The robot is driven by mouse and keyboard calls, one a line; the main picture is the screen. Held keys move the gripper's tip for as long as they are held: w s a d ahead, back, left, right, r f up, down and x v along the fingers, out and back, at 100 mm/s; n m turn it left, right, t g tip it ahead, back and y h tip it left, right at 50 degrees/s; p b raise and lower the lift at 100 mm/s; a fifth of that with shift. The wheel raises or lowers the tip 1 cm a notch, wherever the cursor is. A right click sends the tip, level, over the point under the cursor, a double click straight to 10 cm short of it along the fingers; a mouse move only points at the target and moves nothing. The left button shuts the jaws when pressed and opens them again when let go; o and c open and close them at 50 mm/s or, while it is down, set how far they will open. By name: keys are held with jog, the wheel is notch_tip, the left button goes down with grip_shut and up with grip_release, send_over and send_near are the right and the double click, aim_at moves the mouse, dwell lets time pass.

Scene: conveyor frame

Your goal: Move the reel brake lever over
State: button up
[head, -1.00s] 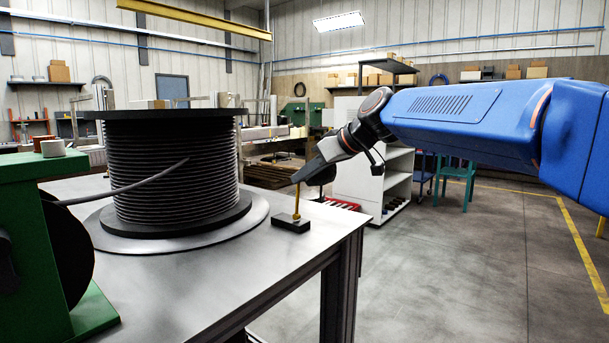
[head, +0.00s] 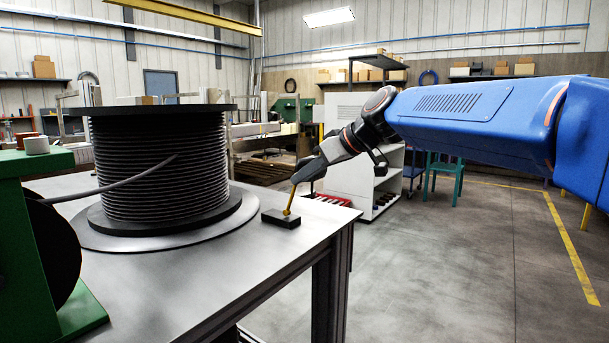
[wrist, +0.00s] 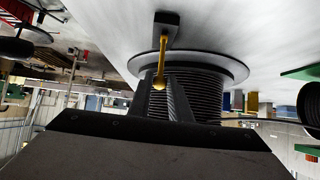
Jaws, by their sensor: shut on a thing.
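The reel brake lever (head: 289,201) is a thin yellow rod on a small black base block (head: 281,219) near the table's right edge. It leans to the right in the head view. My gripper (head: 294,181) is shut on the lever's upper end, coming in from the upper right. In the wrist view, the lever (wrist: 163,58) runs from its block to a round knob between my grey fingers (wrist: 163,82). The black cable reel (head: 160,160) stands upright on a round grey plate, left of the lever and apart from it.
The grey metal table (head: 190,275) is bare in front of the reel. A green stand (head: 25,260) with a black wheel is at the left, and a cable runs from there to the reel. A white shelf unit (head: 345,185) stands behind my gripper. The floor at right is open.

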jog(key=shift+s+d+f, duration=0.4)
jog(key=shift+s+d, duration=0.05)
jog(key=shift+d, duration=0.15)
jog(key=shift+s+d+f, duration=0.4)
jog(key=shift+s+d, duration=0.05)
jog(key=shift+d, duration=0.1)
jog(key=o, duration=0.9)
jog(key=shift+d+r, duration=0.1)
